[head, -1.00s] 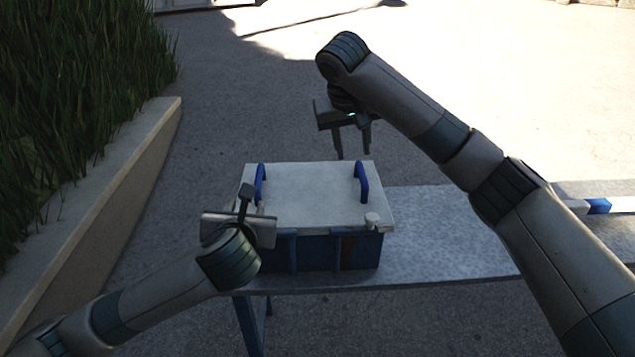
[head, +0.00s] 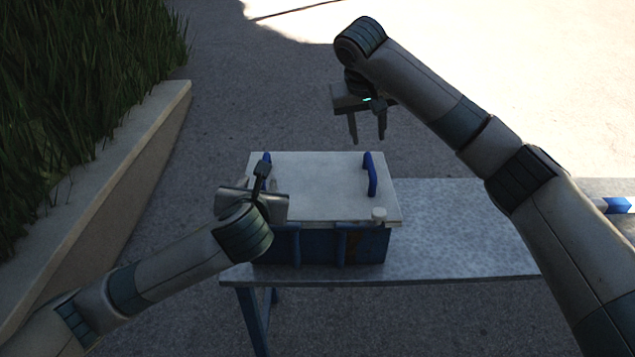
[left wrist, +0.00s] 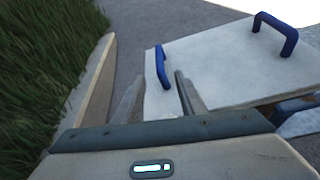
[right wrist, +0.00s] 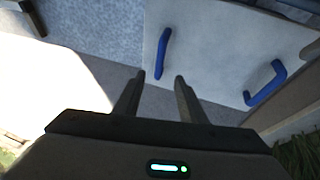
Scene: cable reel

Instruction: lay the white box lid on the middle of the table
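The white box lid (head: 320,185) lies flat on a blue box (head: 315,248) on the table (head: 460,230). It has two blue handles. The right handle (head: 371,175) is clear in the head view. The left handle (left wrist: 161,67) is mostly hidden there by my left gripper (head: 257,183). In the left wrist view the left gripper's fingers are apart, with that handle ahead between them. My right gripper (head: 368,138) is open and empty, above and beyond the lid's far right side. In the right wrist view a handle (right wrist: 162,53) shows ahead between its fingers.
A small white knob (head: 379,214) stands at the lid's near right corner. The table is bare to the right of the box. A blue and white object (head: 616,205) lies at the far right. A low wall (head: 110,185) with grass runs along the left.

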